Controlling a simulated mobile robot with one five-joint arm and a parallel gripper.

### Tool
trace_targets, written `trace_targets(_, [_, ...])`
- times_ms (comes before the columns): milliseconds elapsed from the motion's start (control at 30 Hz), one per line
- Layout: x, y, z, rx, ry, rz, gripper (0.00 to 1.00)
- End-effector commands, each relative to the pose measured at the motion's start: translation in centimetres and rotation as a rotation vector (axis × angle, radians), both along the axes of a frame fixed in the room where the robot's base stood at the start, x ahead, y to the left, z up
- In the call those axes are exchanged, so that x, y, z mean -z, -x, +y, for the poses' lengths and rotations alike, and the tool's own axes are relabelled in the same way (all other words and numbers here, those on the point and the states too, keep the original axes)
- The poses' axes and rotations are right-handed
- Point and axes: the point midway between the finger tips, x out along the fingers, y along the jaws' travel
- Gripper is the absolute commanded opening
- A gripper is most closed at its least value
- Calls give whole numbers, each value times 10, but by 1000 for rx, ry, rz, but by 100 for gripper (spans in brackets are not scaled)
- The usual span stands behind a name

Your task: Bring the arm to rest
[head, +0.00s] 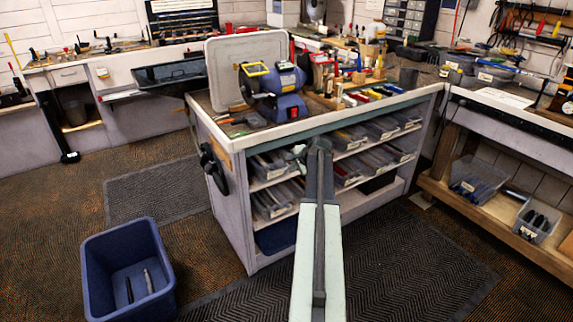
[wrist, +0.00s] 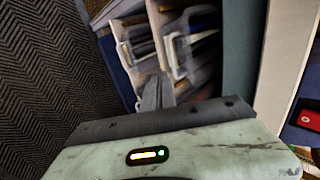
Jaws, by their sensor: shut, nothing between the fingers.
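My arm reaches out from the bottom middle of the head view, over the dark mat, toward the front of the workbench (head: 228,139). My gripper (head: 300,152) is at its far end, in front of the shelves just under the bench top. In the wrist view my gripper (wrist: 153,92) shows as dark fingers closed together, with nothing held. Clear-fronted bins on the shelves (wrist: 176,55) stand beyond the fingertips. I cannot tell exactly how far the fingers are from them.
A blue bin (head: 103,262) with two slim objects inside stands on the floor at left. A bench grinder (head: 275,88) sits on the bench top. A ribbed mat (head: 415,265) lies clear at front right. A side bench (head: 515,130) stands at right.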

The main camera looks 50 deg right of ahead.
Motion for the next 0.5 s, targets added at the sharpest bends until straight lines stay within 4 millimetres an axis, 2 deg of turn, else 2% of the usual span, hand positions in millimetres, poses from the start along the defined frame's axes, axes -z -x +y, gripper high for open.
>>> trace_targets(33, [-21, 11, 4, 2, -1, 0, 0])
trace_targets(133, [-32, 23, 8, 2, -1, 1, 0])
trace_targets(500, [-32, 26, 10, -3, 0, 1, 0])
